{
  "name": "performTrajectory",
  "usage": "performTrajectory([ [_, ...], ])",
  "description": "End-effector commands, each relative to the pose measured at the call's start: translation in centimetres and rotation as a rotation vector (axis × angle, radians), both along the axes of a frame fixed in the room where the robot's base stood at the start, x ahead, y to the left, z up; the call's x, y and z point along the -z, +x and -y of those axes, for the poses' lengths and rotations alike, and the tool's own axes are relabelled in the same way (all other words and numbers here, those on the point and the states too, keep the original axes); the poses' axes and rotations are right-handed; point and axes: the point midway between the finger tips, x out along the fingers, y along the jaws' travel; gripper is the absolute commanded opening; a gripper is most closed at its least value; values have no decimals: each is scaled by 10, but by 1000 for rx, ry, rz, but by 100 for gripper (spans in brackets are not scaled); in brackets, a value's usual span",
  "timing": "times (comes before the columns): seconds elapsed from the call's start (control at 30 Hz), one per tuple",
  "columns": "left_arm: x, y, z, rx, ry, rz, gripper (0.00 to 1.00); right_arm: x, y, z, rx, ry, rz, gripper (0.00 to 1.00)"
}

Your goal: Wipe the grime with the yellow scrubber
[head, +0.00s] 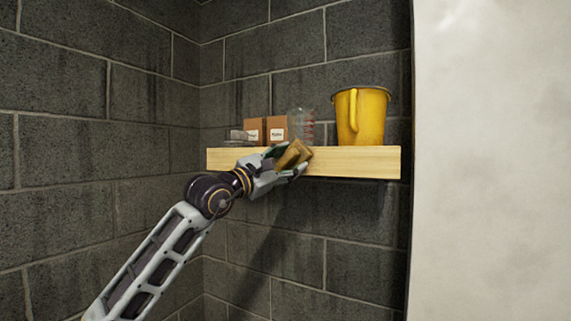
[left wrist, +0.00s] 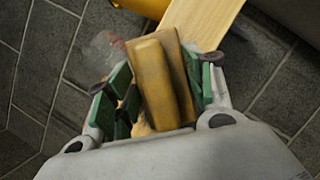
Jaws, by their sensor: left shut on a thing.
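The yellow scrubber (head: 292,154) is a dull yellow-brown block. My left gripper (head: 283,163) is shut on it, in front of the front edge of a wooden shelf (head: 355,163). In the left wrist view the scrubber (left wrist: 165,85) sits between the green-padded fingers of my left gripper (left wrist: 160,90). I cannot tell whether the scrubber touches the shelf. Darker stains show on the grey block wall, but I cannot make out a distinct patch of grime. My right gripper is not in view.
On the shelf stand a yellow bucket (head: 361,116), a clear beaker with red marks (head: 301,124), brown boxes (head: 277,127) and small clear glassware (head: 238,136). A pale wall (head: 490,160) closes the right side. Space below the shelf looks clear.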

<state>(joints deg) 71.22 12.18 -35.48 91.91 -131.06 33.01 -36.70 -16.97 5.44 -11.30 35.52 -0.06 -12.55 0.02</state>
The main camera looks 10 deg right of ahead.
Motion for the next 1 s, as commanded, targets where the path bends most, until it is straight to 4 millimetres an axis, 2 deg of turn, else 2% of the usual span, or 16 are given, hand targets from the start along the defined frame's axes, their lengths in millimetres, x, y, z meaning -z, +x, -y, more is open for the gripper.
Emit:
performTrajectory([
  [0.6, 1, -17, 27, 1, 0, 0, 34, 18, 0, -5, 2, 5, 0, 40],
  [1.0, 1, -18, 28, 1, 0, -1, 34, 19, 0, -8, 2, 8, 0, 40],
])
